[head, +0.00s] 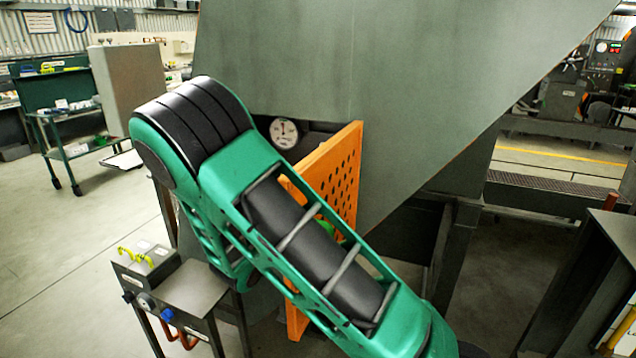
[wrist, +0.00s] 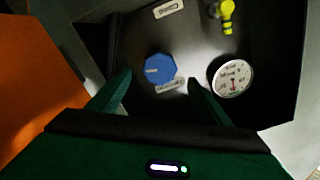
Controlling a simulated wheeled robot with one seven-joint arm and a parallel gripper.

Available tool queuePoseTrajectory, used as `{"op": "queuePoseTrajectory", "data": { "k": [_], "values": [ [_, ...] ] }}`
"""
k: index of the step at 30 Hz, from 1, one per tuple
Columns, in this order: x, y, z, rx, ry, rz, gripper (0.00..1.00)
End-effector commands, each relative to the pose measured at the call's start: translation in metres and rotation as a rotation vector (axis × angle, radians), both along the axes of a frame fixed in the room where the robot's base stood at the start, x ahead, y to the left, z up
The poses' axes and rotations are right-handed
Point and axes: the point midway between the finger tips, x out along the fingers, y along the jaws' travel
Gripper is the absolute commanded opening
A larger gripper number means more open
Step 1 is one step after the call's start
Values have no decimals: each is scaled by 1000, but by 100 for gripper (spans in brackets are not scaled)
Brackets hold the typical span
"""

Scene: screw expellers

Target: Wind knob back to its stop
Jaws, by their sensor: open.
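In the wrist view a blue many-sided knob (wrist: 160,68) sits on a dark panel (wrist: 200,42). A pale mark on its face points to the left. A small label plate (wrist: 170,85) lies just below it, with text too small to read. My gripper (wrist: 160,78) is open, with one green finger to the left of the knob and one to the lower right. The fingers look apart from the knob, and nothing is between them that I can see held. In the head view my green arm hides the knob and the gripper.
A round white gauge (wrist: 231,78) and a yellow handle (wrist: 227,14) sit on the panel right of the knob. An orange perforated guard (head: 345,175) stands beside my arm. A large grey hopper (head: 390,80) hangs above. A small bench (head: 185,290) stands at lower left.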

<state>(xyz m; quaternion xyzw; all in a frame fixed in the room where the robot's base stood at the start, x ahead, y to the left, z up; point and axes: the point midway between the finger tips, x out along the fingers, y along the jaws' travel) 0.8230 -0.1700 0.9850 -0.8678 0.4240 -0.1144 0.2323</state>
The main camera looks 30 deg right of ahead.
Motion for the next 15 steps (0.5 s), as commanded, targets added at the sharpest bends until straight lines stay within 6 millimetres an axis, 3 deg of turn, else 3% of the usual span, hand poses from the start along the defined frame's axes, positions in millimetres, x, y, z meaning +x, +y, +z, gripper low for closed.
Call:
{"op": "queuePoseTrajectory", "data": {
  "k": [6, 15],
  "values": [
    [24, -33, 0, 2, -1, -4, 72],
    [45, -58, 0, 2, 0, -1, 72]
  ]
}}
